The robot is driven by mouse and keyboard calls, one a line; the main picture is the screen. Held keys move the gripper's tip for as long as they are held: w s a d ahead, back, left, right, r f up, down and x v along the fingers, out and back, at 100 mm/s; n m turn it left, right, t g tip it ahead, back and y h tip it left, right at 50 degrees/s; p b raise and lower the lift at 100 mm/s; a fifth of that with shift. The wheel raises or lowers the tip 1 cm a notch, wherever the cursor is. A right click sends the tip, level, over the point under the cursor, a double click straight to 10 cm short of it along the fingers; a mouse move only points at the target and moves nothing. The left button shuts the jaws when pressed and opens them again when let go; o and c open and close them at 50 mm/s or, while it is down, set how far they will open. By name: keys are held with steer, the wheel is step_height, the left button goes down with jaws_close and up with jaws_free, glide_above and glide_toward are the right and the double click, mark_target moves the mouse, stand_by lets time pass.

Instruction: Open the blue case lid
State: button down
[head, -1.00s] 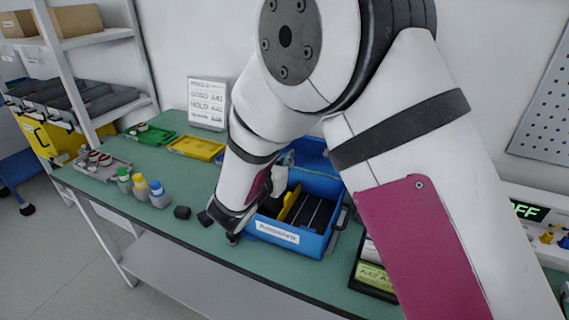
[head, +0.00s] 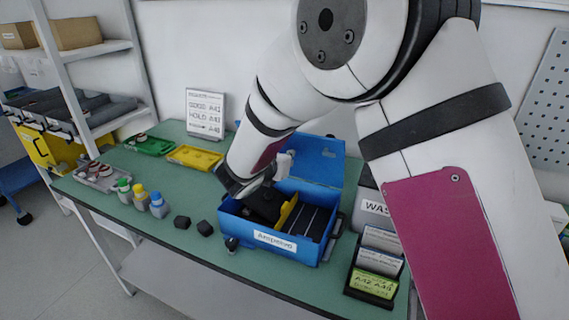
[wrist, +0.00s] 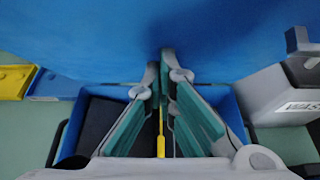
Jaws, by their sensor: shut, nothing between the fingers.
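The blue case (head: 300,254) stands on the green bench with a name label on its front. Its blue lid (head: 325,163) stands raised at the back, and the inside shows. A yellow divider (head: 287,212) and dark slots are in it. My gripper (head: 284,165) is above the case, in front of the lid's inner face. In the wrist view the gripper's fingers (wrist: 160,68) are together and empty, pointing at the lid (wrist: 100,35). The yellow divider (wrist: 161,145) shows between and below them. I cannot tell whether the fingertips touch the lid.
Two black blocks (head: 205,228) and several capped bottles (head: 140,196) stand left of the case. A yellow tray (head: 195,156) and green tray (head: 150,143) lie behind. A grey waste bin (head: 372,209) and a card holder (head: 375,280) stand close on the right.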

steer(key=shift+g+y, duration=0.4)
steer(key=shift+g, duration=0.5)
steer(key=w+r, duration=0.1)
steer(key=w, duration=0.1)
steer(key=w+d, duration=0.1)
steer(key=w+d+r, duration=0.1)
steer(key=w, duration=0.1)
steer(key=shift+w+r, duration=0.3)
steer(key=shift+w, duration=0.05)
steer(key=shift+w+d+r+b, duration=0.15)
steer(key=shift+w+d, duration=0.15)
steer(key=shift+w, duration=0.3)
steer(key=shift+w+d+r+b, duration=0.15)
steer(key=shift+w+d, duration=0.1)
steer(key=shift+w, duration=0.35)
